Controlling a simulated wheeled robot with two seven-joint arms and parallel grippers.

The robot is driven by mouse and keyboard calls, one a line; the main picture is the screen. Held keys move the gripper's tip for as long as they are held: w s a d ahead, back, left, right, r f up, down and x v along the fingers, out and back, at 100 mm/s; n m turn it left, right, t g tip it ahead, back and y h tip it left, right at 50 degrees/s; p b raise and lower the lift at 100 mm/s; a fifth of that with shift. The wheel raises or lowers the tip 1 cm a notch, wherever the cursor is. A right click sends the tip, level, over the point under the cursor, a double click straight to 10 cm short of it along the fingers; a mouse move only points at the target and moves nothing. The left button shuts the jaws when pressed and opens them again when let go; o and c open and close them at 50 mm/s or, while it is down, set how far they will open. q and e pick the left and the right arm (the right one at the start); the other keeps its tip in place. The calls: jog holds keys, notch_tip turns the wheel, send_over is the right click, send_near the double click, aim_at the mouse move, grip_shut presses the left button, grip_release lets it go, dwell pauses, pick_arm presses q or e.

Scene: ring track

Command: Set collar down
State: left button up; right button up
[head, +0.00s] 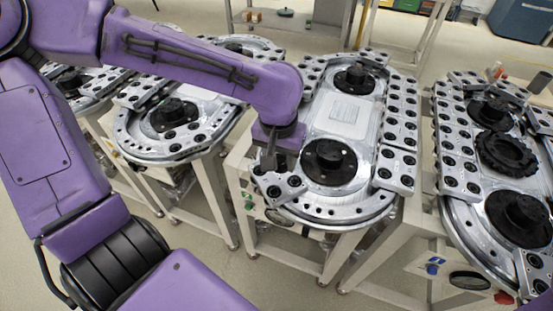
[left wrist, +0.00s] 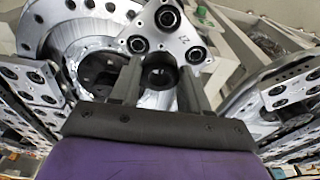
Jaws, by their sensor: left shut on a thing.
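My left gripper (head: 272,162) points down over the near left edge of the middle ring track (head: 345,205). In the left wrist view its two fingers (left wrist: 158,88) are closed on a small black collar (left wrist: 160,72). A light triangular plate (left wrist: 166,38) with several black-rimmed holes lies just beyond the collar. It also shows in the head view (head: 283,187), under the gripper. I cannot tell whether the collar touches the plate. The collar is not clearly visible in the head view. My right gripper is not in view.
The middle track has two black hubs, a near one (head: 328,162) and a far one (head: 353,79), with rows of holed plates (head: 397,130) along its side. Another track (head: 510,195) stands at the right, and a further track (head: 175,118) stands at the left. Floor shows between the stands.

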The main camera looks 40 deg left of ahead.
aim_at(276, 176)
pick_arm(q)
jog(key=shift+w+a+f+b, duration=0.15)
jog(key=shift+a+f+b, duration=0.1)
jog(key=shift+f, duration=0.2)
jog(key=shift+w+a+f+b, duration=0.1)
jog(key=shift+w+a+f, duration=0.1)
jog(key=shift+f, duration=0.2)
jog(key=f+b, duration=0.3)
jog(key=shift+a+f, duration=0.35)
jog(key=shift+f, duration=0.05)
jog(key=shift+w+r, duration=0.1)
jog(key=shift+r, duration=0.1)
jog(key=shift+f, duration=0.2)
jog(key=o, duration=1.2)
jog(key=shift+c, duration=0.2)
jog(key=r+p, duration=0.3)
jog(key=r, duration=0.1)
jog(key=s+r+p, duration=0.1)
jog(key=r+p, duration=0.1)
jog(key=r, duration=0.1)
jog(key=r+p, duration=0.3)
jog(key=r, duration=0.1)
jog(key=shift+s+d+r+p, duration=0.25)
jog(key=shift+r+p, duration=0.05)
jog(key=shift+p, duration=0.05)
jog(key=shift+r, duration=0.4)
